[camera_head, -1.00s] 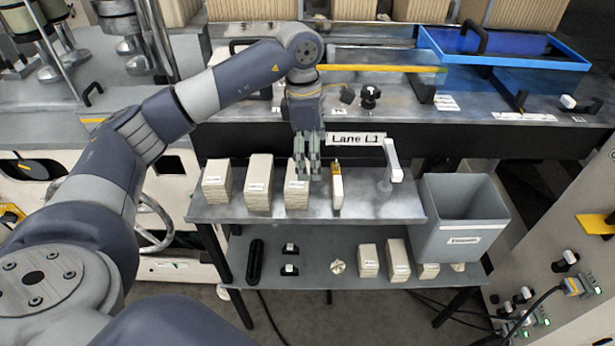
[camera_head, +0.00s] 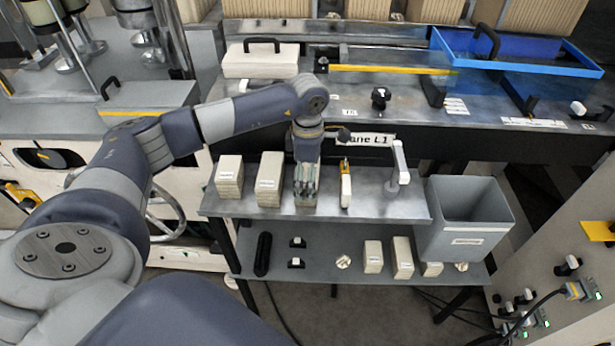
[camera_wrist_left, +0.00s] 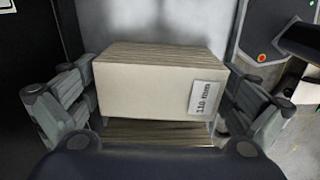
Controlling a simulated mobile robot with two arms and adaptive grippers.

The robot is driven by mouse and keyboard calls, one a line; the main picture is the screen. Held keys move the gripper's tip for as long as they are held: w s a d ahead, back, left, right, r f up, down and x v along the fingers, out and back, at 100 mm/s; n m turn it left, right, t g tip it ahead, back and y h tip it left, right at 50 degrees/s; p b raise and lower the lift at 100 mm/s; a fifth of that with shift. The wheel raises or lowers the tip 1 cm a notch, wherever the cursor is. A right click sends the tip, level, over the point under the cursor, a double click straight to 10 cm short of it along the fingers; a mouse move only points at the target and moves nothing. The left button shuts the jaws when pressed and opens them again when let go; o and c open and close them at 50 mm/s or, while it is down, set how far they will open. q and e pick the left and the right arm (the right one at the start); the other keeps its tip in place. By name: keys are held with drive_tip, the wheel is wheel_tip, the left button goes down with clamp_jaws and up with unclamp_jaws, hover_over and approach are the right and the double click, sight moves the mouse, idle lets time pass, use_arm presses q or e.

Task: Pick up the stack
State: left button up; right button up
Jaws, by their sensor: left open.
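My left gripper (camera_head: 306,187) is low over the upper shelf, at the third paper stack from the left (camera_head: 306,203). In the head view the fingers hide most of that stack. In the left wrist view the cream stack (camera_wrist_left: 148,88) carries a "110 mm" label and lies between the two open fingers, one on each side. Whether the fingers touch it I cannot tell. Two other stacks stand to the left on the same shelf: a short one (camera_head: 229,178) and a taller one (camera_head: 269,180). My right gripper is not in view.
A yellow-and-white tool (camera_head: 346,185) stands just right of the gripper, with a white-handled item (camera_head: 400,165) beyond it. A grey bin (camera_head: 465,220) is at the right end. The lower shelf (camera_head: 325,268) holds several smaller stacks and a black holder.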

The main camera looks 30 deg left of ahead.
use_arm(q)
drive_tip(key=shift+f, duration=0.2)
drive_tip(key=c, duration=0.9)
drive_tip(key=shift+o, duration=0.2)
drive_tip(key=shift+r, duration=0.1)
